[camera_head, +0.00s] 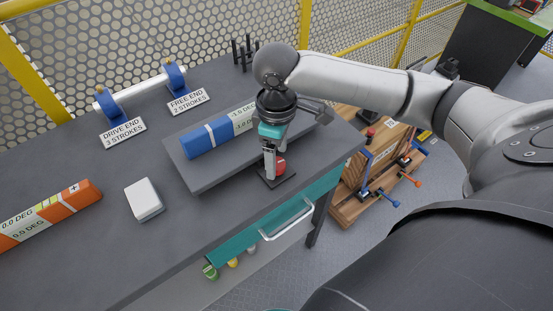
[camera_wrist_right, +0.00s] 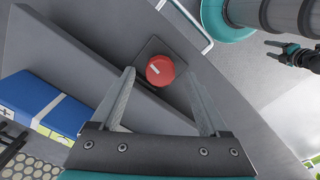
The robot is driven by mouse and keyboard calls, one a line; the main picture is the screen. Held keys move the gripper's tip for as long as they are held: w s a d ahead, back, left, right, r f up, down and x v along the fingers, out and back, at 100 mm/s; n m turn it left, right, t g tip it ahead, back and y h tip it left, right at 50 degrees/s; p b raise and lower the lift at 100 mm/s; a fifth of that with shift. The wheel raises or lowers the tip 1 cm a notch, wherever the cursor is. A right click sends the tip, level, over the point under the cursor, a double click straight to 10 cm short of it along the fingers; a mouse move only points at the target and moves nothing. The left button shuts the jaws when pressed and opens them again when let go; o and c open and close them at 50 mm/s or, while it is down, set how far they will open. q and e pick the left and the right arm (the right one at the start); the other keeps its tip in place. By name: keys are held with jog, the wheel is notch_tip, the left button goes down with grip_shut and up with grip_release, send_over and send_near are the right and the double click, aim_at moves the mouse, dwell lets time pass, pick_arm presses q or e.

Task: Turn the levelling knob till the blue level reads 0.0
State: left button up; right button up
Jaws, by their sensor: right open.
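The blue level (camera_head: 207,137) lies on a tilted grey plate (camera_head: 206,183). Its readout looks like -1.0, with the end hidden behind my right gripper. The red levelling knob (camera_wrist_right: 160,70) has a white mark and sits on a dark square base by the plate's edge. It also shows partly in the head view (camera_head: 280,165). My right gripper (camera_wrist_right: 161,78) points down over the knob, open, with one finger on each side and visible gaps. In the right wrist view, another gripper of mine (camera_wrist_right: 274,51) shows small at the upper right; its jaw state is unclear.
An orange level (camera_head: 48,214) reading 0.0 DEG and a white box (camera_head: 144,199) lie on the left of the bench. A roller on blue supports (camera_head: 140,88), with stroke labels, stands at the back. A teal drawer (camera_head: 240,243) with handle is below the front edge.

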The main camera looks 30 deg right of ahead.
jog(key=shift+f, duration=0.65)
grip_shut()
